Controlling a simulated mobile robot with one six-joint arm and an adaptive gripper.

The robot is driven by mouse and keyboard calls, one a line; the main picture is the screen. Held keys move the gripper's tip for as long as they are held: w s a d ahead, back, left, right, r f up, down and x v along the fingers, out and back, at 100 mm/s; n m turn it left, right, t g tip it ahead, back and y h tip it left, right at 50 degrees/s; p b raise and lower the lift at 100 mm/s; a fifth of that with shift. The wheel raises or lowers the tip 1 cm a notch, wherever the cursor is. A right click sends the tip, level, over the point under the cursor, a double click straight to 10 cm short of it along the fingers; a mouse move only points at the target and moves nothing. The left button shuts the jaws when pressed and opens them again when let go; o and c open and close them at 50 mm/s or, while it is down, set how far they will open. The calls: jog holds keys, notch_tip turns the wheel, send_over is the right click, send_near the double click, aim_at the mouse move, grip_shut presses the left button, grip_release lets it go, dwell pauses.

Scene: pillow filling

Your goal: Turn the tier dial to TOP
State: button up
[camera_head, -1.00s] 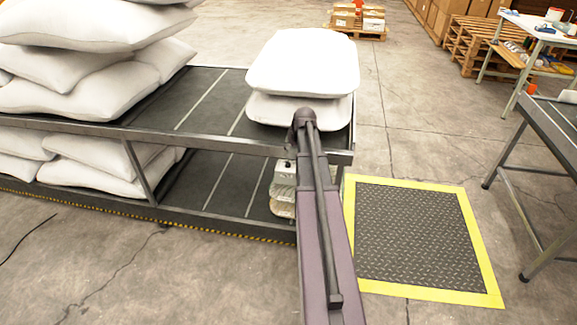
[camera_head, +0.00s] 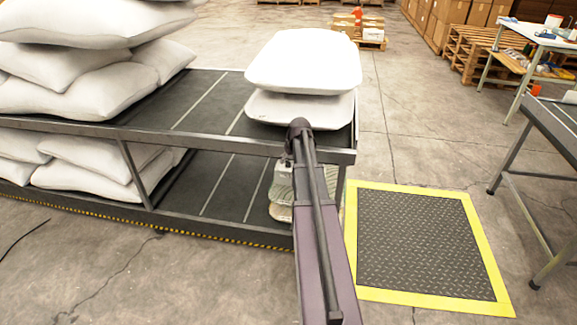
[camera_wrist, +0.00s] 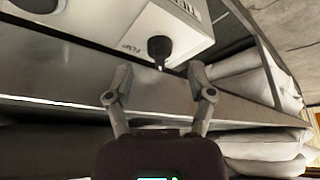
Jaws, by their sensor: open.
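The tier dial (camera_wrist: 160,49) is a black knob on the face of a white box (camera_wrist: 180,22) in the wrist view. A small pale mark shows at the knob's lower end in the picture. Small lettering lies left of the knob and a larger label above it; I cannot read them surely. My gripper (camera_wrist: 159,72) is open, one finger on each side, with the knob just beyond the gap between the fingertips. I cannot tell whether a finger touches it. In the head view my arm and the rack hide the dial and gripper.
A two-tier metal rack (camera_head: 215,142) bears stacked white pillows (camera_head: 85,85) at left and two more (camera_head: 303,60) at its right end. A yellow-edged floor plate (camera_head: 420,240) lies right of my arm. A metal table (camera_head: 555,140) stands at far right.

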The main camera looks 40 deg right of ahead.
jog(key=shift+b+x, duration=0.65)
jog(key=shift+x, duration=0.35)
grip_shut()
